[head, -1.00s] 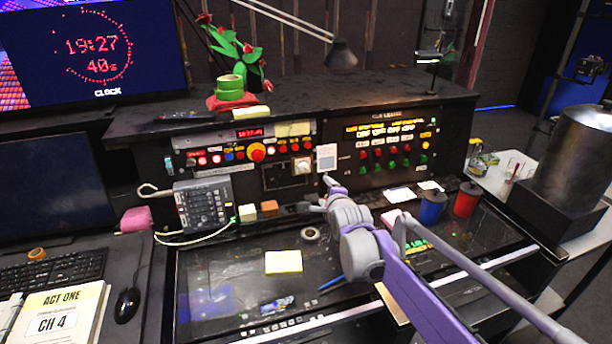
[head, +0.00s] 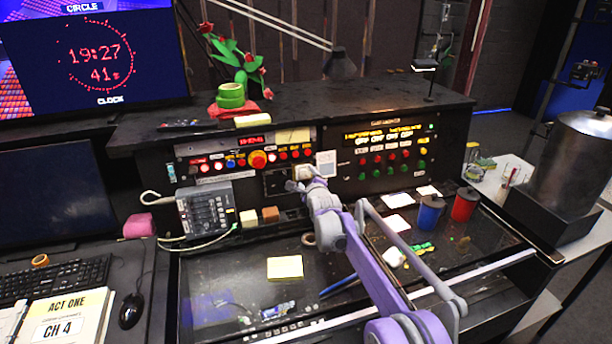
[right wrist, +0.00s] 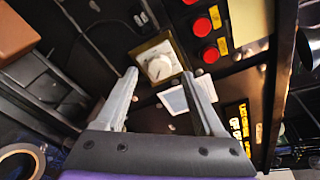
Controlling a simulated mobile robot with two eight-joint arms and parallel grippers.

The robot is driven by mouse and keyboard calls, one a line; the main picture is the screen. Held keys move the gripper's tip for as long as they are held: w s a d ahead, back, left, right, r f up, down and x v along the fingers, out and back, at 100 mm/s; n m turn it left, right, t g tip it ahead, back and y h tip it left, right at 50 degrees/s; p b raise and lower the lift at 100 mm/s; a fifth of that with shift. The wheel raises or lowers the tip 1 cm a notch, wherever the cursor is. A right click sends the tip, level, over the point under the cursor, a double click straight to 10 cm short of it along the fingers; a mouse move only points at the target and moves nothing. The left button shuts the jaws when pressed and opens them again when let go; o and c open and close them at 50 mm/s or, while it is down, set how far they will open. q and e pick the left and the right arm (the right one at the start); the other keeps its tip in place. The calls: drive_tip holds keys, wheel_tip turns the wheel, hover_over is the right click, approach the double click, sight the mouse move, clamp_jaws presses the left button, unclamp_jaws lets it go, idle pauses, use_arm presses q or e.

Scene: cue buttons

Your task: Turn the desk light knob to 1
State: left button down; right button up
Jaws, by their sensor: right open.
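The desk light knob (right wrist: 158,68) is a white dial with a dark mark on a cream square plate (right wrist: 170,48), set in the black console front. In the right wrist view it shows between and beyond the two fingertips of my right gripper (right wrist: 160,78). The gripper is open, and the knob appears clear of the fingers. In the head view my right gripper (head: 300,184) is in front of the knob plate (head: 303,170) and partly hides it. The knob's number marks are too small to read. My left gripper is not in view.
Red buttons (right wrist: 208,54) and a pale card (head: 326,164) are close to the knob. Blue (head: 430,213) and red (head: 465,205) cans stand at the right.

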drive_tip(key=shift+x, duration=0.85)
clamp_jaws()
